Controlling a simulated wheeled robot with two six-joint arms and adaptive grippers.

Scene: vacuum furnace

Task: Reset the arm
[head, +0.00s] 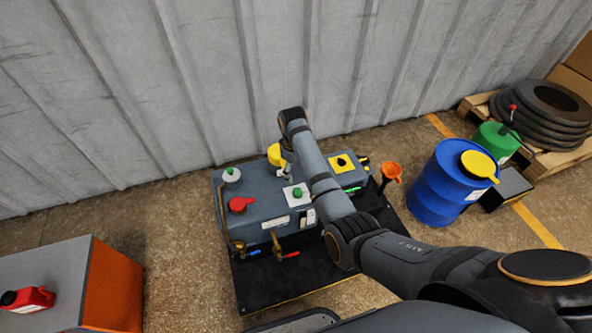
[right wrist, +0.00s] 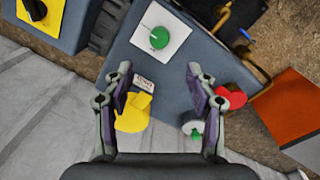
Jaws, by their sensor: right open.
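My right arm reaches from the right across the grey furnace unit (head: 265,205) in the head view. My right gripper (head: 287,154) is mostly hidden behind the wrist there, above the back of the unit. In the right wrist view my right gripper (right wrist: 159,82) is open, with nothing between its fingers. Below it lie a yellow cap (right wrist: 133,113), a small label, a white part with a green tip (right wrist: 194,128) and a red cap (right wrist: 232,96). A green knob (right wrist: 159,38) on a white plate is beyond the fingertips. My left gripper is not in view.
A blue drum (head: 440,185) with a yellow lid, an orange funnel (head: 391,172) and a green can (head: 497,143) stand to the right. An orange-sided cabinet (head: 112,290) holds a red bottle (head: 30,298) at left. A corrugated wall (head: 200,80) rises behind.

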